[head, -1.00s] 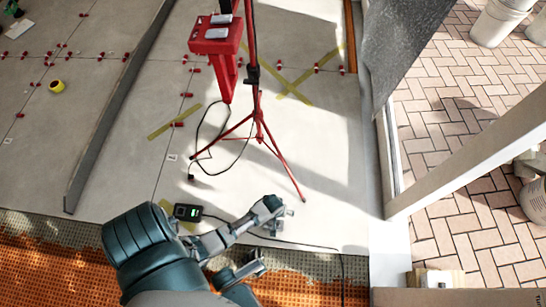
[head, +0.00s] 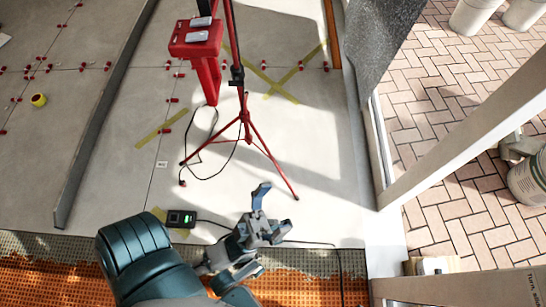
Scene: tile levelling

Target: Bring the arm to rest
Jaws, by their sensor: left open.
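My left arm comes in from the bottom left. My left gripper (head: 268,212) is open and empty, with its fingers apart, over the front edge of the grey tiled floor (head: 330,220). A small black device with a lit green display (head: 181,218) lies on the tile to the left of the gripper, apart from it. A black cable runs from the device and passes behind the gripper to the right. My right gripper is not in view.
A red tripod (head: 245,118) and a red stand (head: 203,55) are beyond the gripper. A long grey straightedge (head: 100,120) lies at left. Orange membrane (head: 60,280) covers the near floor. A white frame (head: 470,125) stands at right.

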